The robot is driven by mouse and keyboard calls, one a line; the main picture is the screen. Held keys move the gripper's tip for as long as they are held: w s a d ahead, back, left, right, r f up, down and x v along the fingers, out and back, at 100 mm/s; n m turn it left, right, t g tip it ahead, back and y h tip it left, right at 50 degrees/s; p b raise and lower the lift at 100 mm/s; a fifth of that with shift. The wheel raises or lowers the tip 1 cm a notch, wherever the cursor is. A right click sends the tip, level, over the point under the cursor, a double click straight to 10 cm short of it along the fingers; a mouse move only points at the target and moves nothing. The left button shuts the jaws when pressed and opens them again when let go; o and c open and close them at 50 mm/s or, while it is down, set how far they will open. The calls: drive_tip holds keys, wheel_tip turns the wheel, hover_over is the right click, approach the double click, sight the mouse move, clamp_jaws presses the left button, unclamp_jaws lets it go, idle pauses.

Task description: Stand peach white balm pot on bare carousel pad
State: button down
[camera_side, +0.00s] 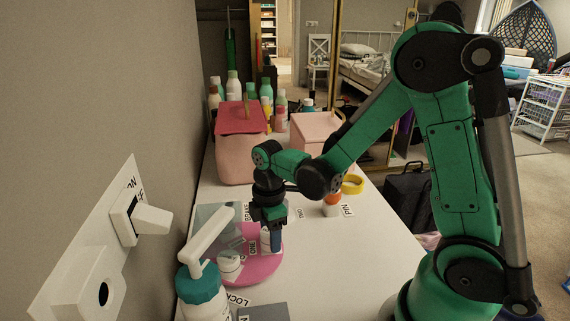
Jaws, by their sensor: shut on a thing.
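The pink round carousel (272,271) lies on the white table in the lower middle, with text labels on it. My gripper (271,243) points down over its right rear part and is shut on a small white pot (265,239), mostly hidden by the fingers. I take this for the balm pot, but no peach part of it shows clearly. I cannot tell whether its base touches the carousel. Another white pot (229,261) stands on the carousel's left side. The bare pad is not clearly visible behind my gripper.
A pump bottle with teal collar (203,291) stands close in front left. An orange-and-white pot (333,203) and a yellow ring (353,184) lie behind right. Pink boxes (240,156) and several bottles stand at the back. The table's right front is clear.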

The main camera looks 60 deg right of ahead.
drive_tip(key=shift+c, duration=1.4)
unclamp_jaws()
drive_tip(key=shift+f, duration=0.1)
wheel_tip(320, 180, up, 12)
drive_tip(key=s+a+m+t, duration=0.1)
drive_tip(key=m+t, duration=0.1)
drive_tip(key=m, duration=0.2)
drive_tip(key=s+a+m+t, duration=0.1)
drive_tip(key=m+t, duration=0.1)
drive_tip(key=m, duration=0.2)
drive_tip(key=s+a+m+t, duration=0.1)
drive_tip(key=s+m+t, duration=0.1)
drive_tip(key=m+t, duration=0.1)
drive_tip(key=shift+f+m, duration=0.25)
drive_tip(key=shift+m, duration=0.25)
